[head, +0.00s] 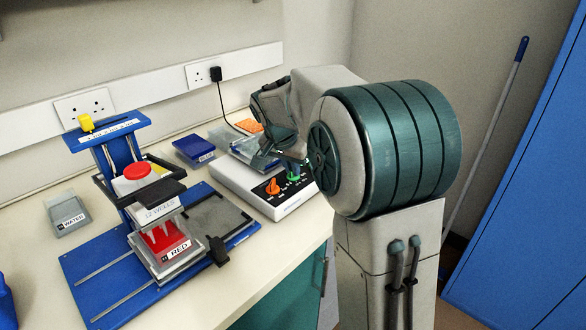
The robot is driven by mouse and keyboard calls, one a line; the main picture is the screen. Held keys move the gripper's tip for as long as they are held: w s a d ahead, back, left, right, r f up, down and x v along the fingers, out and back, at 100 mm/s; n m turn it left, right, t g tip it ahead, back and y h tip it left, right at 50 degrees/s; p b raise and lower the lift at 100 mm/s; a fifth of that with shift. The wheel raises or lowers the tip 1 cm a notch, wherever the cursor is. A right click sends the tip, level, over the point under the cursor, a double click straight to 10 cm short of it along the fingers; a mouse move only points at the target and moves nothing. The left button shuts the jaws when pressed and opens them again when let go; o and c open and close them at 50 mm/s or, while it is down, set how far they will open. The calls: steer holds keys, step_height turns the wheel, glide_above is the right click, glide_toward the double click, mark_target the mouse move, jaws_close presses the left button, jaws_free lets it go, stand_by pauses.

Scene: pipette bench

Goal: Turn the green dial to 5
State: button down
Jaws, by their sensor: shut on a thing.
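The green dial (294,177) is on the dark panel of a white control box (238,187), at the back right of the bench. An orange dial (272,187) is just to its left on the same panel. My gripper (290,168) is over the box, pointing down, and is shut on the green dial. My arm hides part of the dial and the right side of the box. The dial's scale and number are too small to read.
A blue pipetting stand (85,265) with a red-topped head, a 12-wells block and a RED reservoir (172,249) stands left of the box. A WATER container (68,214) and a blue tray (194,150) are nearby. The front bench strip is clear.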

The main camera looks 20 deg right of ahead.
stand_by(0.4)
steer(key=c, duration=1.5)
jaws_free()
steer(key=shift+c, duration=0.2)
steer(key=v, duration=1.4)
steer(key=shift+w+p, duration=0.15)
steer(key=shift+p, duration=0.2)
